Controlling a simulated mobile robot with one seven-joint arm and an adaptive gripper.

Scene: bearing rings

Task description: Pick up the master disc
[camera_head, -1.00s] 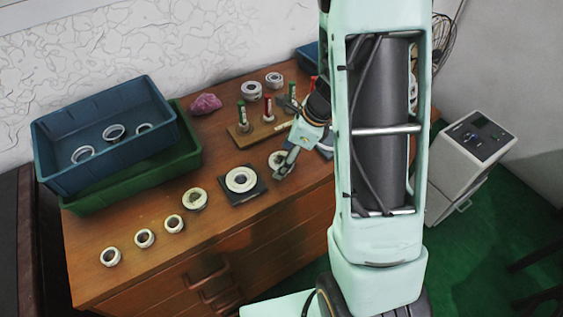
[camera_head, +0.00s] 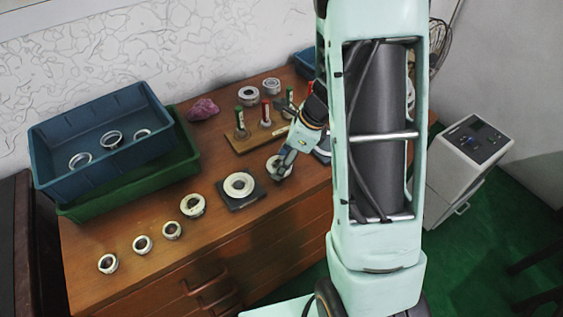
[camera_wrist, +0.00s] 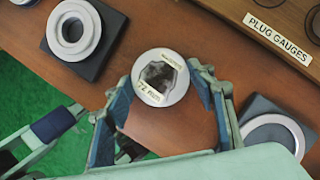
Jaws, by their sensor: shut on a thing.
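The master disc (camera_wrist: 176,88) is a pale round disc with a dark patterned centre and a label reading 72 mm. It lies between the fingers of my gripper (camera_wrist: 163,80) in the wrist view, one finger at each side. My gripper is shut on it. In the head view the disc (camera_head: 272,165) is near the front right of the wooden cabinet top, partly hidden by my gripper (camera_head: 283,167). I cannot tell whether it is lifted off the wood.
A ring on a dark square pad (camera_head: 258,193) sits to the left. Several loose rings (camera_head: 192,205) line the front left. Blue (camera_head: 60,185) and green (camera_head: 190,165) bins stand behind them. A plug gauge board (camera_head: 240,145) lies behind the disc. Another pad (camera_wrist: 250,106) is close at right.

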